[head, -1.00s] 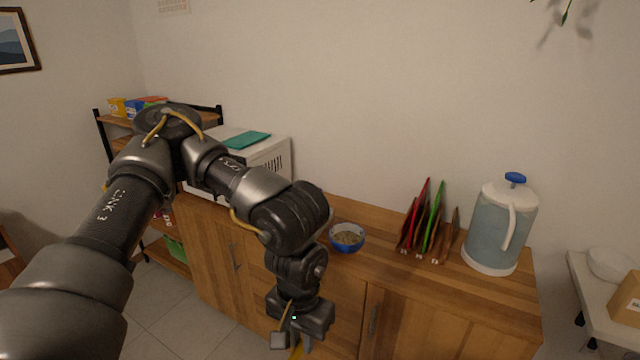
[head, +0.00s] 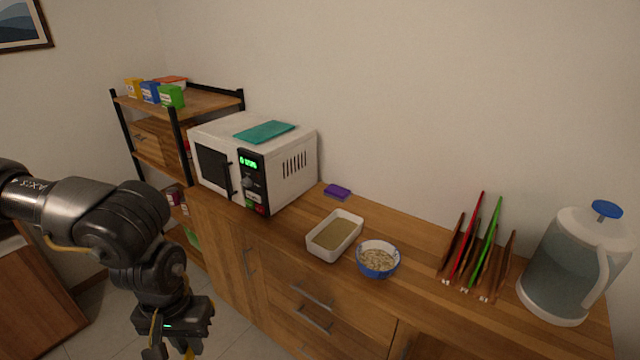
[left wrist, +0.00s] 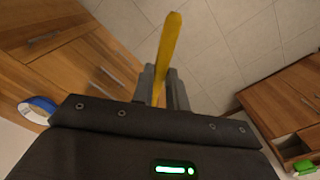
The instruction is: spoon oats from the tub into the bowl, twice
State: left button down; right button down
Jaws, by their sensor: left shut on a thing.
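A white rectangular tub (head: 314,246) with a flat tan filling stands on the wooden counter, right of the microwave. A blue and white bowl (head: 378,271) stands just right of it and holds pale oats; its rim also shows in the left wrist view (left wrist: 40,104). My left gripper (head: 172,350) is low at the left, in front of the cabinet and away from the tub and bowl. It is shut on a yellow spoon (left wrist: 169,50), seen as a long handle in the left wrist view; the spoon's far end is not clear. My right gripper is out of view.
A white microwave (head: 290,170) with a teal cloth on top stands left of the tub. A purple block (head: 337,191) lies behind the tub. A rack with red and green boards (head: 477,250) and a water jug (head: 565,270) stand at the right.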

aim_at(328, 241)
jog(key=u, duration=0.05)
jog(key=i, duration=0.8)
jog(key=z, duration=0.65)
jog(key=i, duration=0.45)
jog(key=z, duration=0.35)
